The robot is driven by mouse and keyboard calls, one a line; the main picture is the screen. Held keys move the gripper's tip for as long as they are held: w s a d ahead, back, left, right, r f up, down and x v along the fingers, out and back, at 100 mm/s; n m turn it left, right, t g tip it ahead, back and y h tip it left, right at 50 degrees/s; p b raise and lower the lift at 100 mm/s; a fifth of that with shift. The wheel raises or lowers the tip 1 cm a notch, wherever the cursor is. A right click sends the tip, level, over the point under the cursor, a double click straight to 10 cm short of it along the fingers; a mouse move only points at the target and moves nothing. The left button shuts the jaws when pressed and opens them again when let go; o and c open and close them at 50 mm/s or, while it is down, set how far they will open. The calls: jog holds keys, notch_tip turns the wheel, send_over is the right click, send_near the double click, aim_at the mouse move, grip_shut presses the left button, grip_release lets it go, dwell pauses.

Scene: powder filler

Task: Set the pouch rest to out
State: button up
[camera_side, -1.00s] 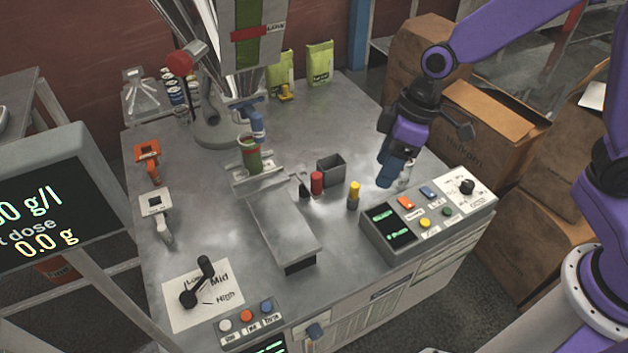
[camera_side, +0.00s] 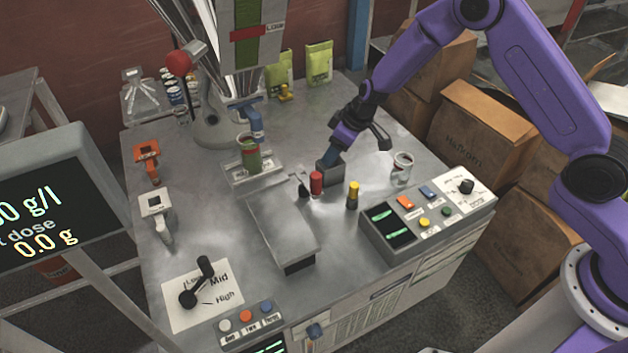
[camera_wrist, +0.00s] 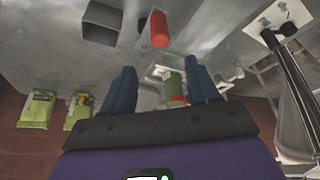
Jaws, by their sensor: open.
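No part is legibly marked as the pouch rest. A long flat grey plate (camera_side: 283,228) lies mid-table in the side view, in front of a green tube (camera_side: 249,152) over a small pale tray (camera_side: 240,178). A red upright cylinder (camera_side: 316,183) stands at the plate's back right and shows in the wrist view (camera_wrist: 159,28).
A yellow-topped post (camera_side: 353,195) and a glass jar (camera_side: 402,168) stand right of the box. A button panel (camera_side: 428,212) is at the right edge. A black lever (camera_side: 197,285) stands front left. Green pouches (camera_side: 319,63) stand at the back.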

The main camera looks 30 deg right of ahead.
aim_at(318, 175)
jog(key=x, duration=1.5)
jog(key=shift+f, duration=0.3)
jog(key=shift+c, duration=0.2)
jog(key=shift+d, duration=0.1)
grip_shut()
jog(key=s, duration=2.2)
jog(key=shift+s, duration=0.25)
jog(key=shift+s+f, duration=0.1)
jog(key=shift+s, duration=0.1)
jog(key=shift+o, duration=0.2)
grip_release()
jog(key=shift+w, duration=0.1)
